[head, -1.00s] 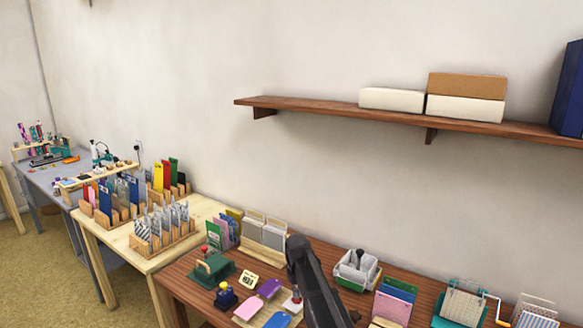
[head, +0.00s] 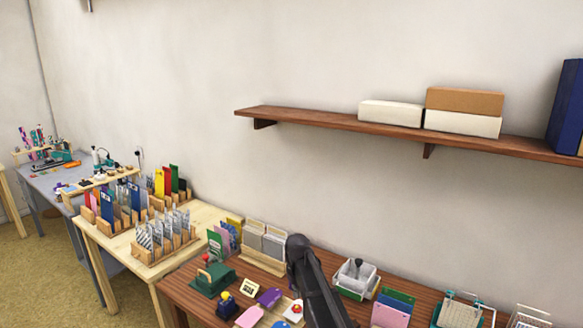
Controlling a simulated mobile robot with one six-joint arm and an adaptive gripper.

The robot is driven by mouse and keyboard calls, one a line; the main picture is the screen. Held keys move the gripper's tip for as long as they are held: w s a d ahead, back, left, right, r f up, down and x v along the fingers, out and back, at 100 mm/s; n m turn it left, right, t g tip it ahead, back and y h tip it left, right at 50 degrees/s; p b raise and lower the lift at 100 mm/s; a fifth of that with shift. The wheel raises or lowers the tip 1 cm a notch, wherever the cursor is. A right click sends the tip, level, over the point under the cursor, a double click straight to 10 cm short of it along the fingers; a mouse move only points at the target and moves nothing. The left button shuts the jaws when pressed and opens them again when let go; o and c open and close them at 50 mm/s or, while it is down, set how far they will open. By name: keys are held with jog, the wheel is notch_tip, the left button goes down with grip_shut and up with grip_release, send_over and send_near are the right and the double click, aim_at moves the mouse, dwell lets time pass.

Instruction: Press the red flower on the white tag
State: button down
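A small white tag (head: 291,316) lies on the table near the bottom edge of the head view, beside a purple tag (head: 270,297), a pink tag (head: 249,317) and a blue tag (head: 281,323). A small red shape (head: 297,308) shows at the white tag; whether it is a stamp's knob or a printed mark is too small to tell. My dark arm comes down just right of the white tag and covers part of the table there. My gripper is below the frame, so its state and anything in it are hidden.
A green stamp press (head: 212,281) and a navy stamper with a yellow knob (head: 225,302) stand left of the tags. Card holders (head: 263,246) stand behind. A white bin (head: 357,279) and colored cards (head: 393,305) stand to the right. A wall shelf (head: 380,123) hangs above.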

jog(key=shift+r+p, duration=1.1)
jog(key=shift+r, duration=0.25)
jog(key=s+d+r+m+p, duration=0.1)
jog(key=s+d+m, duration=0.1)
jog(key=s+d, duration=0.5)
jog(key=s+d+r+m+p, duration=0.1)
jog(key=s+d+m, duration=0.2)
jog(key=s+d, duration=0.5)
jog(key=s, duration=0.7)
jog(key=shift+s+d+r, duration=0.15)
jog(key=shift+s, duration=0.25)
